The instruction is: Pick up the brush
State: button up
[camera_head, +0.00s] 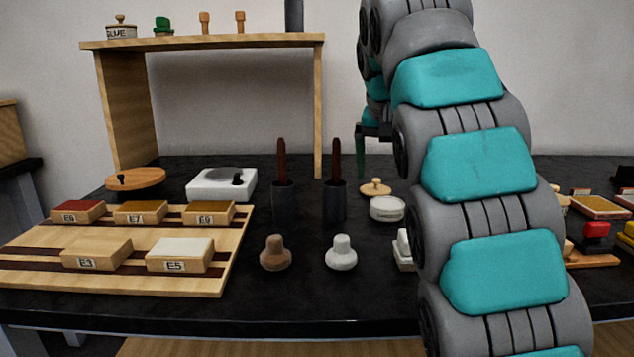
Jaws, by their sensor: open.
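Two dark red-brown handles stand upright in dark cylindrical cups on the black table. The left handle (281,158) rises from the left cup (284,203), and the right handle (336,159) rises from the right cup (335,203). They look like brush handles, but their lower ends are hidden inside the cups, so I cannot tell which is the brush. My gripper (373,152) is open and empty, pointing down behind and to the right of the right cup. It is partly hidden by my arm.
A wooden board (190,282) with labelled blocks lies at left. A wooden shelf (240,40) stands behind. A white dish (222,184), round jar (387,209) and two stamp-like knobs (275,253) surround the cups. My arm covers the right-centre table.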

aim_at(402, 252)
jog(key=k, duration=1.2)
